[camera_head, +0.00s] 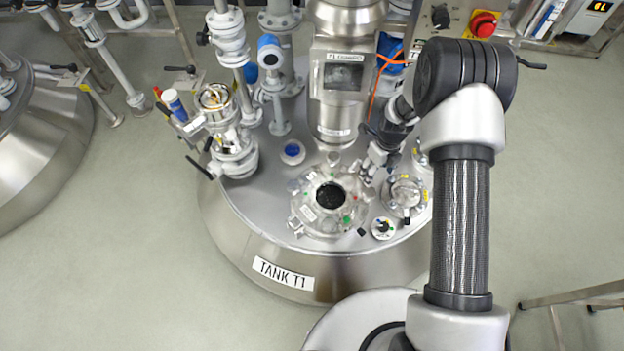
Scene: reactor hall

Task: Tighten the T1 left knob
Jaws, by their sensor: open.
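Tank T1 (250,240) is a steel vessel marked "TANK T1" on its front. On its lid is a round port (330,196) with a dark centre and several small knobs and coloured marks around its flange. I cannot tell which small part is the left knob. My gripper (372,168) is just right of and behind the port, above the lid near the flange's right edge. It is open, and I see nothing between its fingers. Its tips are small and dark here, so I cannot tell whether they touch anything.
A steel column with a sight window (343,84) rises behind the port. Valves and pipes (232,150) stand on the lid's left. A smaller capped fitting (405,194) and a round gauge (383,228) sit at right. A red emergency button (483,24) is at the back.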

